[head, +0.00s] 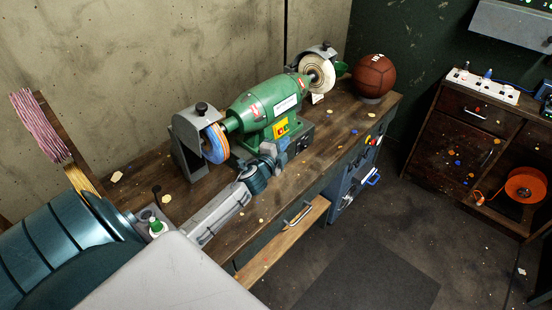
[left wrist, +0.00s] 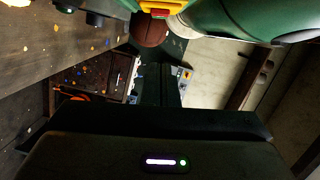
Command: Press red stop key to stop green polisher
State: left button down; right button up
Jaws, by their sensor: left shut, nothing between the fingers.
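The green polisher (head: 270,105) stands on the wooden bench, with a buffing wheel at each end. Its body also shows at the top right of the left wrist view (left wrist: 225,22). A yellow patch (head: 281,129) shows on its front in the head view. A red key in a yellow surround (left wrist: 161,8) shows at the top edge of the left wrist view. My left gripper (head: 284,146) is shut and empty, low beside the front of the polisher's base. Whether it touches anything is unclear. My right gripper is not in view.
A brown leather ball (head: 374,75) sits at the bench's far end. A panel with coloured knobs (head: 370,141) is on the bench front. An open drawer (head: 290,235) juts out below. A cabinet (head: 455,135) with an orange reel (head: 526,186) stands right.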

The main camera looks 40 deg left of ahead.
pick_arm(q)
jog(key=s+b, duration=0.2)
jog(key=s, duration=0.4)
jog(key=shift+s+d+b, duration=0.2)
jog(key=shift+s+b, duration=0.05)
jog(key=shift+b, duration=0.05)
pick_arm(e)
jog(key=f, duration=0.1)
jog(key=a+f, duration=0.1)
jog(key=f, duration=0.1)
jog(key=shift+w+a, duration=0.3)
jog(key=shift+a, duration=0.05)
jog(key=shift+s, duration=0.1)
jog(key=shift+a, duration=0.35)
